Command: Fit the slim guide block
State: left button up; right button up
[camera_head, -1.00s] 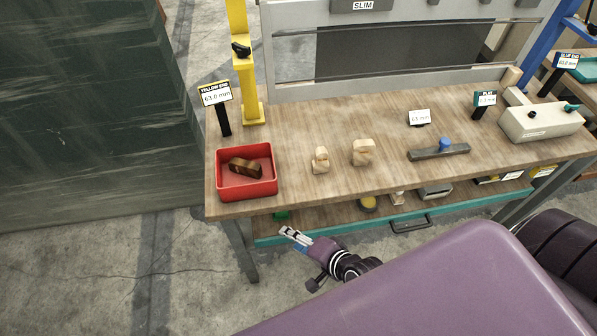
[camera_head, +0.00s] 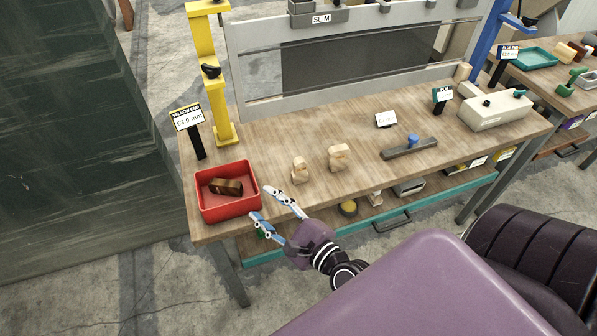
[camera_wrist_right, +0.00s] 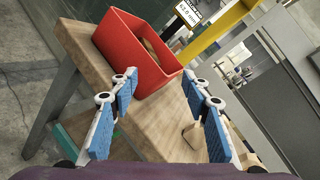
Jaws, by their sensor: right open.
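Two pale wooden blocks stand on the bench: a narrower one (camera_head: 300,170) and a wider one (camera_head: 340,157). I cannot tell for certain which is the slim guide block. A dark brown block (camera_head: 226,187) lies in a red bin (camera_head: 228,207) at the left. A "SLIM" label (camera_head: 321,18) is on the grey frame at the back. My right gripper (camera_head: 262,204) is open and empty by the bench's front edge, close to the bin. In the right wrist view, the red bin (camera_wrist_right: 140,57) is beyond the fingertips, and a pale block (camera_wrist_right: 195,136) is partly hidden by a finger.
A yellow post (camera_head: 205,75) and a "63.0 mm" sign (camera_head: 188,118) stand behind the bin. A grey bar with a blue knob (camera_head: 409,149) and a pale box-shaped fixture (camera_head: 494,110) lie to the right. A lower shelf runs under the bench. Bare wood surrounds the blocks.

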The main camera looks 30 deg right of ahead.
aim_at(301, 165)
jog(key=d+m+h, duration=0.2)
jog(key=d+m, duration=0.2)
jog(key=d+m+h, duration=0.2)
jog(key=d+m, duration=0.1)
jog(key=m, duration=0.1)
jog(key=d+m+t+h, duration=0.1)
jog(key=d+m+h, duration=0.1)
jog(key=d+m, duration=0.2)
jog(key=shift+s+d+r+m+h, duration=0.2)
jog(key=shift+d+m+h, duration=0.1)
jog(key=shift+m+h, duration=0.1)
jog(key=shift+w+d, duration=0.15)
jog(key=shift+d, duration=0.1)
jog(key=shift+w+d+r, duration=0.1)
jog(key=shift+w, duration=0.3)
jog(key=p+x, duration=0.2)
jog(key=x, duration=0.4)
jog(key=shift+r, duration=0.15)
jog(key=shift+w+d, duration=0.15)
jog(key=shift+w, duration=0.15)
grip_shut()
